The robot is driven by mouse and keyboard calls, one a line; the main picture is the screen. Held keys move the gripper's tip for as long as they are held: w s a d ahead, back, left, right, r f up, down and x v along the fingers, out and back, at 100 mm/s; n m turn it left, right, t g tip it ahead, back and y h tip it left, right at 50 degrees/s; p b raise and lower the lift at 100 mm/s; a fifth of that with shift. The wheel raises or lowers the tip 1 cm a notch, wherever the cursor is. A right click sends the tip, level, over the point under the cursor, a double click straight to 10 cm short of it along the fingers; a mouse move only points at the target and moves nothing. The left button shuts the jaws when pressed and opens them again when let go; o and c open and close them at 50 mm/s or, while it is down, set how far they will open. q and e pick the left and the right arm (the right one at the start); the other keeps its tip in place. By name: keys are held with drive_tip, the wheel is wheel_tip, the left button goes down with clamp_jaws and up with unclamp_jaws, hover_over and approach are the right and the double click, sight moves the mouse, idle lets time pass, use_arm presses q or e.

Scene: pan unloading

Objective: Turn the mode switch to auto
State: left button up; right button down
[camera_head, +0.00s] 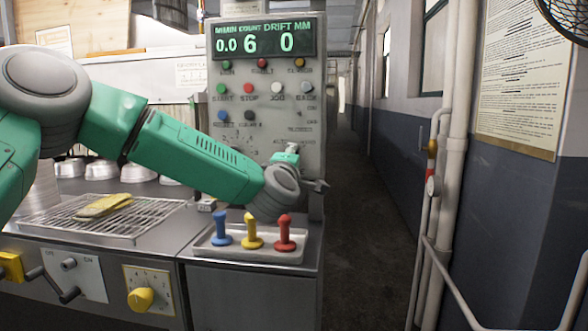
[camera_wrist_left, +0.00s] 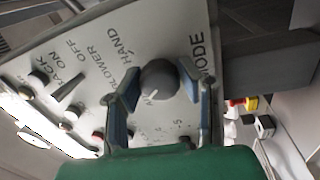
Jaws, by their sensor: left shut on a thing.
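The mode switch (camera_wrist_left: 160,80) is a round dark grey knob with a white pointer line, on the grey panel beside the word MODE in the left wrist view. Its line points down and slightly left in that picture, toward lettering that is partly hidden; HAND is printed on the other side. My left gripper (camera_wrist_left: 164,76) is shut on the knob, one finger on each side. In the head view my left arm reaches across to the lower right of the control panel (camera_head: 226,100), and its hand hides the switch. My right gripper is not in view.
A tray (camera_head: 212,246) with a blue, a yellow and a red peg-shaped handle stands below my forearm. A wire rack (camera_head: 150,222) holds a yellow cloth-like pad (camera_head: 104,206). Other buttons and toggles sit close to the switch. The aisle (camera_head: 365,220) at right is clear.

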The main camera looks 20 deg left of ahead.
use_arm(q)
drive_tip(key=shift+f+n+b, duration=0.3)
drive_tip(key=shift+f+n, duration=0.05)
drive_tip(key=shift+n, duration=0.25)
drive_tip(key=o, duration=1.2)
drive_tip(key=shift+c, duration=0.2)
drive_tip(key=shift+a+r, duration=0.1)
drive_tip(key=shift+a, duration=0.05)
drive_tip(key=v, duration=1.2)
